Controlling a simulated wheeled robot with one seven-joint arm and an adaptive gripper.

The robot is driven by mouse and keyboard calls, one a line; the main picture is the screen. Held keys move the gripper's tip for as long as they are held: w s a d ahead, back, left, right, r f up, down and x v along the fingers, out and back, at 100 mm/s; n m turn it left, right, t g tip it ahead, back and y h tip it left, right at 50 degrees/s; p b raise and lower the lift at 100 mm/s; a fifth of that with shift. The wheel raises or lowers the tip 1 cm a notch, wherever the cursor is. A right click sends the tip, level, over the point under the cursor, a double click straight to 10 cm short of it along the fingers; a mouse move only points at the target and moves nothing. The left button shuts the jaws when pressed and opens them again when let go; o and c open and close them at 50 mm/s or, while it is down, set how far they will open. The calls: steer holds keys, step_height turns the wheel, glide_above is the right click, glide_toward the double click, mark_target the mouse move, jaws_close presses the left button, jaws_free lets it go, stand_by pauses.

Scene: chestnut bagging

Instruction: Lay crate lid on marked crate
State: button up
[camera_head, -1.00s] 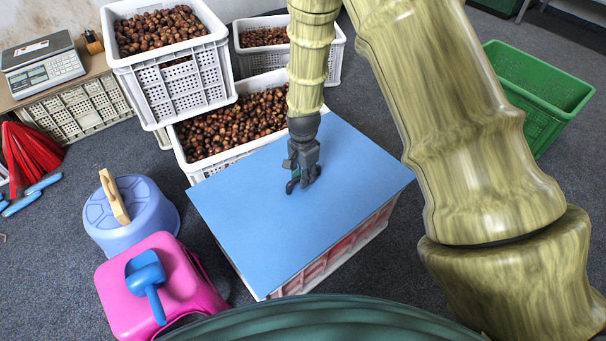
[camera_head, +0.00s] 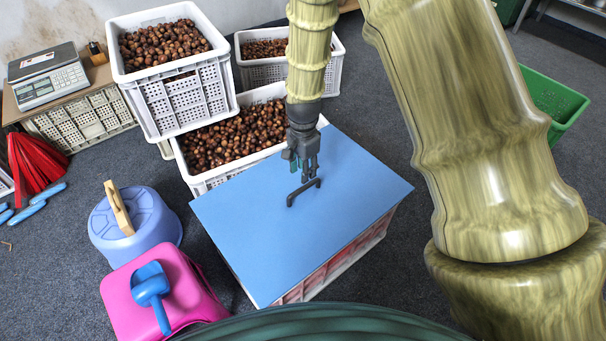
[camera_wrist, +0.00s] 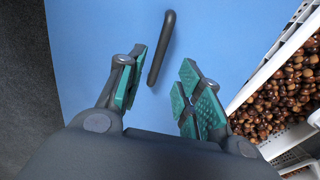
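The crate lid (camera_head: 262,230) is a flat blue panel with a dark bar handle (camera_head: 304,192) near its middle. It lies on top of a white crate (camera_head: 345,258) with reddish contents showing through its side, and covers its top. I cannot see a mark on that crate. My gripper (camera_head: 304,176) is just above the handle and apart from it. In the wrist view my gripper (camera_wrist: 160,95) has its two green-padded fingers spread, with nothing between them. The handle (camera_wrist: 162,48) lies on the blue lid (camera_wrist: 215,35) ahead of the fingertips.
White crates of chestnuts (camera_head: 180,95) stand behind the lid, one (camera_head: 206,178) close to its back edge. A green crate (camera_head: 560,105) is at the right.

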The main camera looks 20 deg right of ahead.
steer(key=shift+r+p, duration=0.4)
steer(key=shift+r, duration=1.15)
steer(key=shift+a, duration=0.1)
